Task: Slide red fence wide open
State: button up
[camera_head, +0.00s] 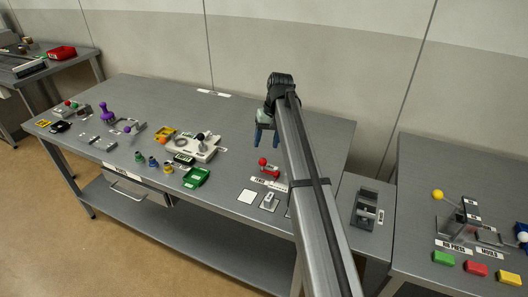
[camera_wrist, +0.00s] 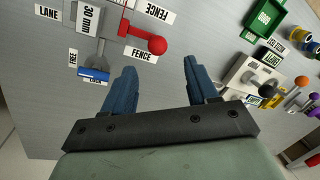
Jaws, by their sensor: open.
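The red fence (camera_head: 269,169) is a small red piece with a round red knob on the grey table in the head view, left of my arm. In the wrist view its red ball knob (camera_wrist: 157,45) lies just beyond my fingertips, and the red body (camera_wrist: 128,30) is partly cut off by the top edge. White FENCE labels (camera_wrist: 141,54) lie beside it. My gripper (camera_head: 266,136) has blue fingers, held above the table behind the fence. In the wrist view my gripper (camera_wrist: 158,70) is open, with nothing between the fingers and no visible contact with the knob.
A grey "30 mm" part (camera_wrist: 88,22) and a blue-ended lever (camera_wrist: 93,73) stand close to the fence. A green tray (camera_head: 196,178) and a pale fixture (camera_head: 195,147) stand to the left in the head view. The table behind them is clear.

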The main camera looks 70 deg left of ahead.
jog(key=shift+w+d+r, duration=0.1)
jog(key=shift+w+r, duration=0.05)
jog(key=shift+r, duration=0.8)
jog(key=shift+w+a+r, duration=0.1)
jog(key=shift+w+r, duration=0.1)
jog(key=shift+r, duration=0.8)
jog(key=shift+w+d+r, duration=0.1)
jog(key=shift+w+r, duration=0.05)
jog(key=shift+r, duration=0.8)
